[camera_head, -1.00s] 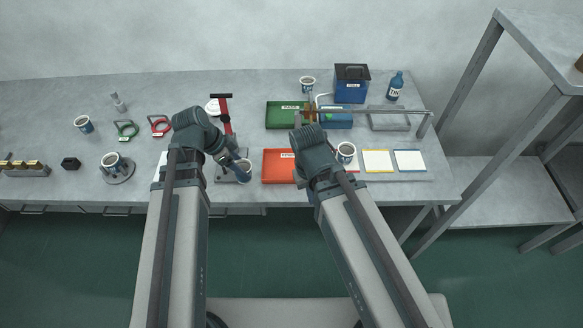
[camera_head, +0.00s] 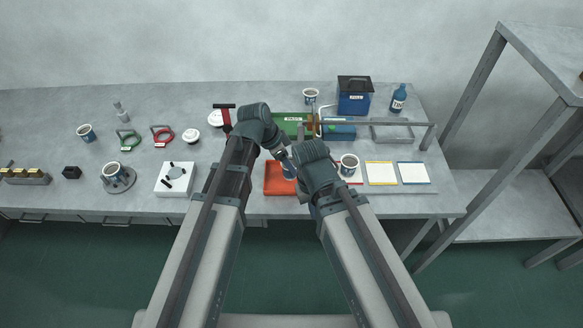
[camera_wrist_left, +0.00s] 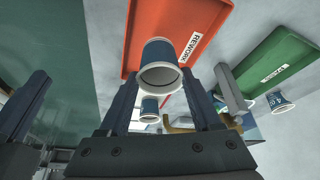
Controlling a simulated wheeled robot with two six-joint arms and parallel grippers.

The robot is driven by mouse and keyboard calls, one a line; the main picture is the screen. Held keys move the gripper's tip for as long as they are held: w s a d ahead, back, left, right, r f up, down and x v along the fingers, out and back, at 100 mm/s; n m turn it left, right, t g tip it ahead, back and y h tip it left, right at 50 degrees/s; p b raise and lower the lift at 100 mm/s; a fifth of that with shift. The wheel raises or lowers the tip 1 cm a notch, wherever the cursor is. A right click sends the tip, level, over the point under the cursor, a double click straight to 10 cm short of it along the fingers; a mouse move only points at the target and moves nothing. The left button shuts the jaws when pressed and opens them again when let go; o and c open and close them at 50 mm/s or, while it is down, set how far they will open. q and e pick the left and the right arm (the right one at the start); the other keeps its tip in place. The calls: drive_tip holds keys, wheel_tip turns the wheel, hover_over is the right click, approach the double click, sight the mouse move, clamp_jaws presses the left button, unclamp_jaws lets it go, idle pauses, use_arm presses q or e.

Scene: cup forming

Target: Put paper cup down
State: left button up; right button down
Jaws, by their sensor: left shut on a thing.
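The paper cup (camera_head: 288,171), dark blue with a white rim, is in my left gripper (camera_head: 282,154) over the red tray (camera_head: 272,186). In the left wrist view the cup (camera_wrist_left: 158,56) sits between the two fingers of the gripper (camera_wrist_left: 160,95), its white rim facing the camera. The red tray (camera_wrist_left: 137,36) with a REWORK label lies behind it. I cannot tell whether the cup touches the tray floor. My right arm's wrist (camera_head: 316,166) is just right of the cup, and it hides the right jaws.
A green tray (camera_head: 283,123) and a blue box (camera_head: 354,98) stand behind. Another cup (camera_head: 349,166) stands right of my right wrist, beside a yellow-edged card (camera_head: 381,172). A white block (camera_head: 174,180) and red ring tool (camera_head: 163,135) lie left. A metal bar (camera_head: 385,125) spans the back right.

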use_arm(q)
drive_tip(key=shift+w+d+f, duration=0.1)
drive_tip(key=shift+w+d, duration=0.15)
drive_tip(key=shift+d, duration=0.2)
wheel_tip(320, 180, down, 4)
drive_tip(key=b, duration=0.4)
drive_tip(key=shift+d+r, duration=0.1)
drive_tip(key=shift+r, duration=0.15)
drive_tip(key=shift+f, duration=0.1)
drive_tip(key=o, duration=0.9)
drive_tip(key=shift+f, duration=0.1)
drive_tip(key=shift+c, duration=0.2)
drive_tip(key=o, duration=0.4)
drive_tip(key=shift+o, duration=0.2)
